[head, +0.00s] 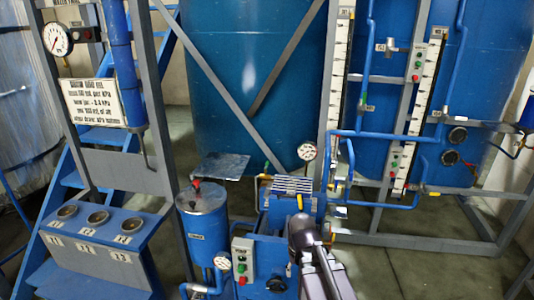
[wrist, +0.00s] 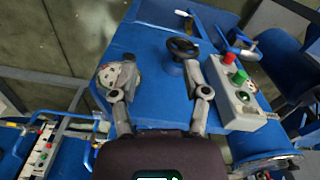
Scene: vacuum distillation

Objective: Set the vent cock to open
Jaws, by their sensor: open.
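No part carries a readable vent cock label. A small red handle (head: 196,184) sits on top of the blue cylindrical vessel (head: 203,225) in the head view; it may be the cock, and I cannot tell its setting. My gripper (wrist: 160,66) is open and empty in the wrist view, its fingers spread above a blue housing. A black handwheel (wrist: 182,47) shows just beyond the fingertips, nearer the right finger, with no clear contact. In the head view my arm covers part of the pump unit, and the fingertips are hard to make out.
A switch box (head: 243,257) with green and red buttons stands beside the vessel; it also shows in the wrist view (wrist: 238,95). A pressure gauge (head: 307,151) rises behind the pump unit. Blue pipes (head: 375,133) and a grey frame stand at right, a panel (head: 90,215) at left.

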